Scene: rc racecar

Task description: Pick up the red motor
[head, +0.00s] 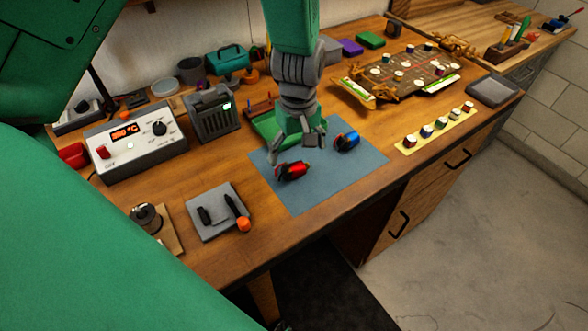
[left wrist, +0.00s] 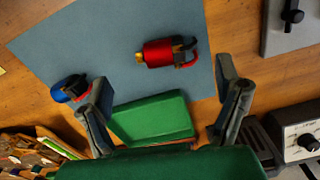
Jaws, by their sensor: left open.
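The red motor (head: 292,171) lies on its side on the blue-grey mat (head: 310,196). In the left wrist view the red motor (left wrist: 160,53) has a brass-coloured end at the left and a dark end with red wires at the right. My left gripper (head: 298,152) hangs over the mat, open and empty, close to the red motor in the head view. In the left wrist view its fingers (left wrist: 165,100) are spread, and the motor lies beyond the gap between them. The right gripper is not in view.
A blue motor (head: 347,141) lies on the mat to the right. A green box (head: 268,128) is behind the mat. A soldering station (head: 135,140) stands left, and a grey tool tray (head: 216,225) lies front left.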

